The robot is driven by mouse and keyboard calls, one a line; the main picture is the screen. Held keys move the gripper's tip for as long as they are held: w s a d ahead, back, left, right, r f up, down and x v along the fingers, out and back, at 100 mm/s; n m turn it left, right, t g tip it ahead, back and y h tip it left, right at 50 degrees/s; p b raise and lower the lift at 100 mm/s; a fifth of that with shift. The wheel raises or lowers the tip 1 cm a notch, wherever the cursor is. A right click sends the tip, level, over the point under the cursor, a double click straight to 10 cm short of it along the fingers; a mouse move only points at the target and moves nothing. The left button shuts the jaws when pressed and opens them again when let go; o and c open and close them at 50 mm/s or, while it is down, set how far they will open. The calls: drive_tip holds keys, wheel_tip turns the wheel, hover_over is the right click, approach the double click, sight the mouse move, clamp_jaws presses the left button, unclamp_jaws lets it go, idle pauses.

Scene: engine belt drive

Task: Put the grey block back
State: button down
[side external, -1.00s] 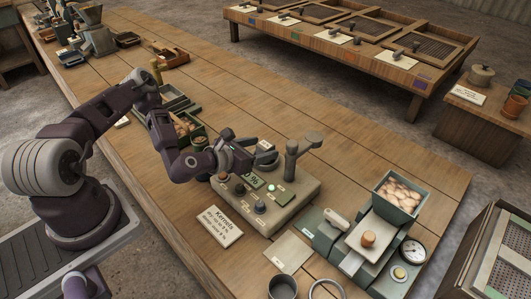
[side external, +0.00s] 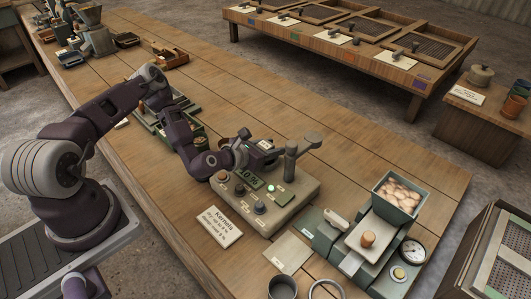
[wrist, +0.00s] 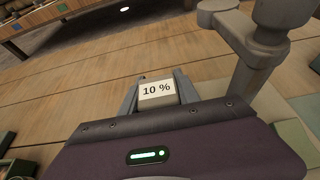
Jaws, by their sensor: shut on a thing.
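My gripper (side external: 260,147) is shut on a small grey block with a pale top marked "10 %" (wrist: 157,90). In the wrist view the block sits between the two grey fingers. In the side view my gripper is over the back left part of the grey-beige tester (side external: 290,206), beside its upright post. The tester's display (side external: 249,179) appears to read 10 %. Whether the block touches the tester is hidden by my gripper.
The tester's post with a side arm (side external: 292,155) rises close right of my gripper. A "Kernels" card (side external: 219,226) lies in front. A green machine with a filled hopper (side external: 398,193) stands to the right. Open planks lie behind the tester.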

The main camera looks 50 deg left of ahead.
wheel_tip(320, 180, up, 28)
drive_tip(key=s, duration=0.1)
drive_tip(key=w+a+f+n+g+y, duration=0.1)
drive_tip(key=a+f+n+y, duration=0.15)
drive_tip(key=a+f, duration=0.8)
drive_tip(key=w+a+f+n+y, duration=0.2)
drive_tip(key=a+f+y, duration=0.1)
drive_tip(key=a+f, duration=0.75)
drive_tip(key=f, duration=0.6)
drive_tip(key=a+f, duration=0.1)
drive_tip(key=f, duration=0.2)
drive_tip(key=shift+s+a, duration=0.1)
drive_tip(key=shift+s, duration=0.05)
drive_tip(key=shift+f, duration=0.65)
drive_tip(key=c, duration=0.9)
unclamp_jaws()
drive_tip(key=shift+h, duration=0.25)
